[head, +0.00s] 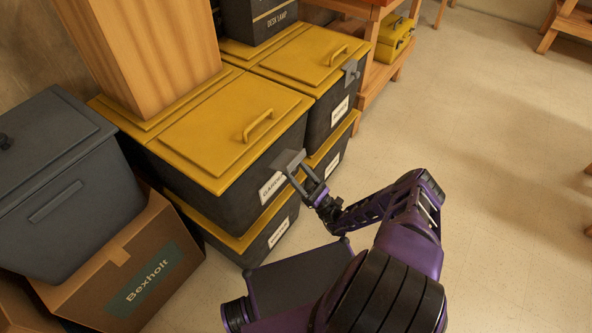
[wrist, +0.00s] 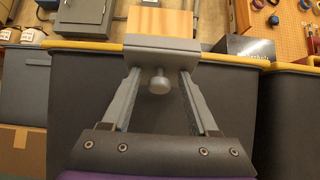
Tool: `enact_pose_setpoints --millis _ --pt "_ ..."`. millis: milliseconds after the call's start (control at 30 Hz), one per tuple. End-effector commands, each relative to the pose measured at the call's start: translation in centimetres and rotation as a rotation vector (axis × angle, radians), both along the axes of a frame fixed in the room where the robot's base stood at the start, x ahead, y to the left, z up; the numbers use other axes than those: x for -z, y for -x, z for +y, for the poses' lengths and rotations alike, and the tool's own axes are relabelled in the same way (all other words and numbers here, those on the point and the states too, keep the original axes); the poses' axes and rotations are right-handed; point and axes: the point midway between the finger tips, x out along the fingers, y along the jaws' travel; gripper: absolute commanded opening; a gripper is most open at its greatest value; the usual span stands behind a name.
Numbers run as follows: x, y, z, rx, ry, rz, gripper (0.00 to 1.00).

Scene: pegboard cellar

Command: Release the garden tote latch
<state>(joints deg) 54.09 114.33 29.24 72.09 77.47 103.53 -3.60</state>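The garden tote (head: 225,167) is a black bin with a yellow lid and a white label (head: 271,187), partly hidden, on its front. It sits on another tote. Its grey latch (head: 287,158) sticks out at the lid's front edge. In the wrist view the latch (wrist: 160,45) is a grey plate with a round knob (wrist: 160,82) below it. My gripper (head: 293,172) is at the latch. In the wrist view the gripper (wrist: 160,88) is open, with one finger on each side of the knob and gaps between. I cannot tell whether the fingertips touch the plate.
A similar latched tote (head: 328,92) stands behind. A grey bin (head: 50,190) on a Bexholt carton (head: 130,270) is at left. The floor (head: 490,150) at right is clear.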

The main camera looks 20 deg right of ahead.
Motion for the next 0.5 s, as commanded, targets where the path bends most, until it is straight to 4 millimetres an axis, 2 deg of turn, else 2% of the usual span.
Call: enact_pose_setpoints --millis 267,367,500 --pt "-0.2 0.0 0.0 -0.001 -0.001 -0.002 0.63" --pt "-1.1 0.0 0.0 0.0 -0.002 -0.002 0.63" --pt "-3.7 0.0 -0.1 -0.001 -0.002 -0.002 0.63"
